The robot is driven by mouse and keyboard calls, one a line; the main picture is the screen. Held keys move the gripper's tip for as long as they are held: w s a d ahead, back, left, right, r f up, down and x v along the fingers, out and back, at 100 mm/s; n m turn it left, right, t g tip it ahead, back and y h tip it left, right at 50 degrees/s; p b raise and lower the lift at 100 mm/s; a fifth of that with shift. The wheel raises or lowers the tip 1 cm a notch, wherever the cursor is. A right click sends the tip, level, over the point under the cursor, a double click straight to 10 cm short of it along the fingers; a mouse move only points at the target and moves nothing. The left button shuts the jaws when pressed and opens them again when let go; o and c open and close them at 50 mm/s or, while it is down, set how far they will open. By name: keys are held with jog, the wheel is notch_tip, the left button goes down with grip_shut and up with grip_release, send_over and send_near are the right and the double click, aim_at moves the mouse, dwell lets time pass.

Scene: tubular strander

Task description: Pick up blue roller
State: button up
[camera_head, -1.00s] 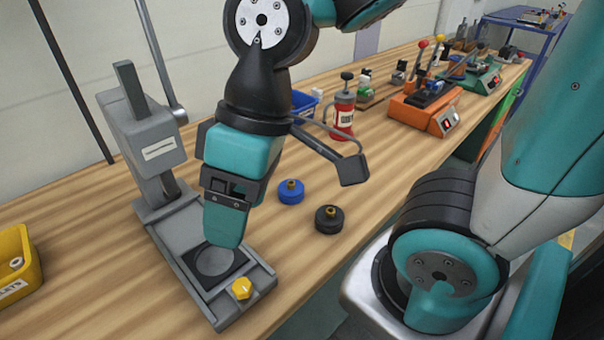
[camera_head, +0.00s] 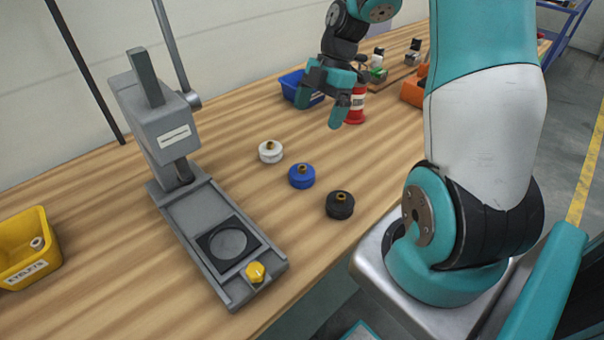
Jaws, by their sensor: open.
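My gripper (camera_head: 328,106) is open and empty, above and beyond the rollers, in front of the red bottle (camera_head: 355,108) and beside the blue bin (camera_head: 292,84). It partly hides both.
A yellow bin (camera_head: 28,250) is at far left. An orange device (camera_head: 413,92) stands farther back. The bench (camera_head: 330,262) is clear around the rollers.

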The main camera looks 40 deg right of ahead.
jog(key=p, duration=0.1)
send_near(302, 166)
jog(key=x, duration=0.5)
jog(key=shift+w+a, duration=0.15)
jog(key=shift+a, duration=0.05)
jog(key=shift+s+p+x, duration=0.1)
jog(key=shift+p+x, duration=0.3)
jog(key=shift+x, duration=0.95)
jog(key=shift+s+p+x, duration=0.15)
jog(key=shift+p+x, duration=0.2)
jog(key=shift+x, duration=1.05)
jog(key=shift+d, duration=0.2)
jog(key=c, duration=1.3)
jog(key=shift+r, duration=0.1)
